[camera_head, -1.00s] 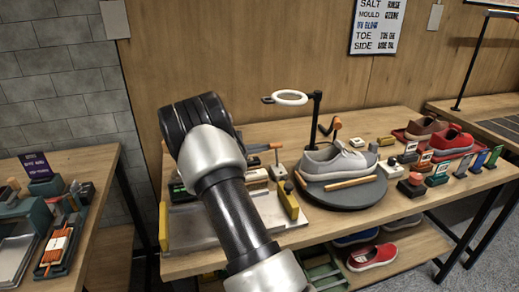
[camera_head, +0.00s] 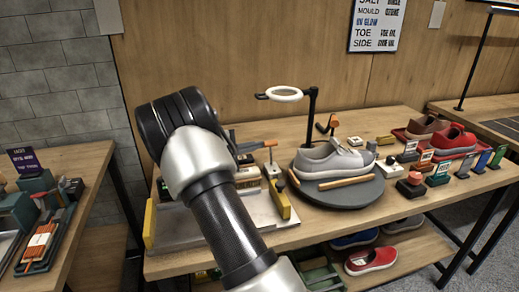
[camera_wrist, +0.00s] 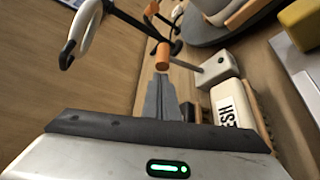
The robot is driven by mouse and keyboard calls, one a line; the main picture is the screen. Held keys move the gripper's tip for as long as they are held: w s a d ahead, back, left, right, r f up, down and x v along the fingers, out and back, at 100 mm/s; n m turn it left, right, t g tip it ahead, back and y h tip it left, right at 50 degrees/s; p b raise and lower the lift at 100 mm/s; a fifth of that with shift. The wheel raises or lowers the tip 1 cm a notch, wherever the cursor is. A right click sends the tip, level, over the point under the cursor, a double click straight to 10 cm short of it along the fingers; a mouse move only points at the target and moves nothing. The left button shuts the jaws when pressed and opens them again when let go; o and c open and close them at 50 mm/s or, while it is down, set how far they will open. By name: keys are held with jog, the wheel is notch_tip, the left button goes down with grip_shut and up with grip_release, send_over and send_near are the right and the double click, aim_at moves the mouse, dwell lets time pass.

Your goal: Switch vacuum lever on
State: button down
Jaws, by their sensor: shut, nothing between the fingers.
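A small lever with an orange handle (camera_head: 270,143) on a pale block base (camera_head: 273,170) stands on the bench, left of the turntable. In the wrist view, its orange handle (camera_wrist: 162,56) lies just beyond my fingertips, and its rod runs right to the pale base (camera_wrist: 214,67). My gripper (camera_wrist: 161,82) is shut and empty, its grey fingers pointing at the handle. Whether they touch it I cannot tell. In the head view, my gripper (camera_head: 252,146) shows only partly, beside my arm and close to the handle. Nothing labels this lever as the vacuum lever.
A grey sneaker (camera_head: 333,160) sits on a round turntable (camera_head: 345,194) to the right. A ring on a stand (camera_head: 284,94) rises behind it, with another orange-ended part (camera_head: 333,121) beside the post. A labelled cream block (camera_wrist: 228,112) lies close right of my fingers.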

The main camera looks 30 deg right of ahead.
jog(key=shift+s+a+f+b, duration=0.1)
jog(key=shift+s+a+b, duration=0.1)
jog(key=shift+s+b, duration=0.55)
jog(key=shift+s+a+r+b, duration=0.1)
jog(key=shift+s+a+b, duration=0.15)
jog(key=shift+s+b, duration=0.4)
jog(key=shift+s+a+f+b, duration=0.1)
jog(key=shift+s+a+b, duration=0.1)
jog(key=shift+s+b, duration=0.55)
jog(key=shift+s, duration=0.3)
jog(key=shift+s+f, duration=0.1)
jog(key=shift+s, duration=0.05)
